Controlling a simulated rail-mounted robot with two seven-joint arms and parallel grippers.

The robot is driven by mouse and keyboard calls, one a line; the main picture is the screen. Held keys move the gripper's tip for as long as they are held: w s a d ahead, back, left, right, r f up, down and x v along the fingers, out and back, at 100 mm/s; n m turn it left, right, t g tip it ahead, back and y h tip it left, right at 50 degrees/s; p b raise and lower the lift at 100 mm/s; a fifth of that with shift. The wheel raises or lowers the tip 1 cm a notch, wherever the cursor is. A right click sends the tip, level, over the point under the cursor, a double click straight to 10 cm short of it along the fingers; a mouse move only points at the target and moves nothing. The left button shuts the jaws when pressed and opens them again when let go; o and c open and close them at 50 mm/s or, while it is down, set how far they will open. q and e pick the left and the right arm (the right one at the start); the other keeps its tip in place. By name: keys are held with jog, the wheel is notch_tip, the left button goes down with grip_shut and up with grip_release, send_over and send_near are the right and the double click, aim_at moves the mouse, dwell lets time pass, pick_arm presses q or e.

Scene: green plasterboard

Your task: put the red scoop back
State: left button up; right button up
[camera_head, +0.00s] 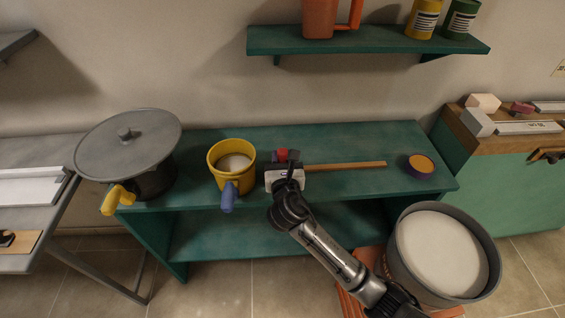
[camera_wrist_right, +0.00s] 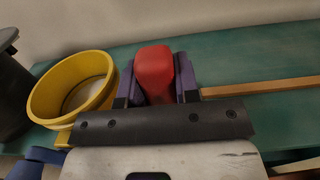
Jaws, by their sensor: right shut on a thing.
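The red scoop shows as a blocky red part (camera_wrist_right: 154,72) between the fingers in the right wrist view. In the head view only a small red patch of it (camera_head: 282,154) shows behind my gripper; the rest is hidden. My right gripper (camera_head: 280,161) is shut on it, over the middle of the green bench (camera_head: 330,142). I cannot tell whether the scoop touches the bench top. My left gripper is not in view.
A yellow mug (camera_head: 218,156) with pale contents stands just left of my gripper. A lidded grey pot (camera_head: 150,180) stands further left. A wooden stick (camera_head: 350,165) and an orange-topped puck (camera_head: 419,165) lie right. A grey bucket (camera_head: 402,265) with white contents is at lower right.

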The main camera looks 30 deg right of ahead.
jog(key=shift+f, duration=0.45)
jog(key=shift+r, duration=0.1)
jog(key=o, duration=0.9)
jog(key=shift+o, duration=0.2)
jog(key=shift+s+a, duration=0.1)
jog(key=shift+s, duration=0.1)
jog(key=p+v, duration=0.3)
jog(key=v, duration=0.8)
jog(key=shift+s, duration=0.3)
jog(key=shift+a, duration=0.1)
